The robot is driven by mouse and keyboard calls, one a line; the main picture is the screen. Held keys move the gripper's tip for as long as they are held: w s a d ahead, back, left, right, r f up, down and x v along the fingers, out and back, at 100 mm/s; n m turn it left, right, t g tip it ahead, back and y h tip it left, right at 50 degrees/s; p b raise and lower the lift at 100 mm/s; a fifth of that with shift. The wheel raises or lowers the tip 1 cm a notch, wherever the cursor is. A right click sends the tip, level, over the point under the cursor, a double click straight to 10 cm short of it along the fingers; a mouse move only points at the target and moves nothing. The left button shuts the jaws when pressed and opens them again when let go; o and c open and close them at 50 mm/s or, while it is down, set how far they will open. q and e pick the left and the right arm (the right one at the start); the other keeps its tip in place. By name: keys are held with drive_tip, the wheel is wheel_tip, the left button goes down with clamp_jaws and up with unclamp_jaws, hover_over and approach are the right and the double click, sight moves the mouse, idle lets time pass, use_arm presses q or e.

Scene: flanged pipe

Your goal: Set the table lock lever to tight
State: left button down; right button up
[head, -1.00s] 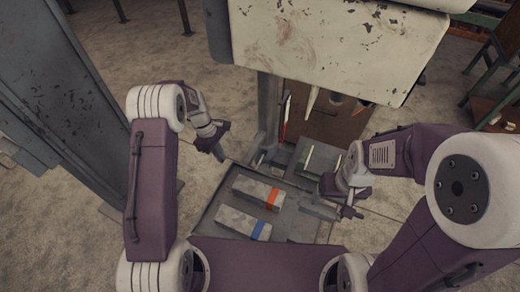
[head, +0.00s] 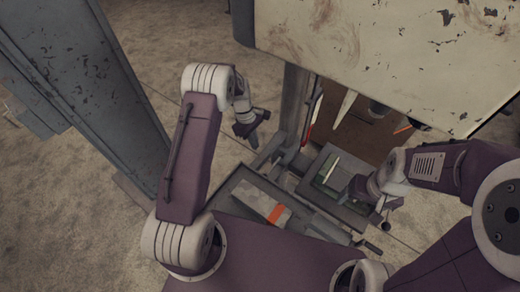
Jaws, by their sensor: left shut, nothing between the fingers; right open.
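The machine has a large worn pale head cover (head: 400,50) above a grey column (head: 290,105). A thin red-and-pale part (head: 312,118) stands beside the column; I cannot tell whether it is the table lock lever or how that lever is set. A dark square table (head: 325,205) sits below the head, with a pale strip (head: 332,170) on it. My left gripper (head: 254,140) is shut and empty, left of the column and apart from it. My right gripper (head: 388,216) is open at the table's right side, its fingers small and partly hard to see.
A grey tray (head: 228,188) in front holds a block with an orange band (head: 262,206); my own body hides its near part. A tall grey cabinet (head: 85,85) stands at the left. Bare floor lies between cabinet and machine.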

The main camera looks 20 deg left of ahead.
sight(272, 167)
use_arm(q)
drive_tip(key=s+d+f+p, duration=0.2)
drive_tip(key=d+f, duration=0.3)
drive_tip(key=f, duration=0.3)
drive_tip(key=shift+d+f+p, duration=0.2)
drive_tip(key=shift+f+p, duration=0.05)
drive_tip(key=shift+p, duration=0.2)
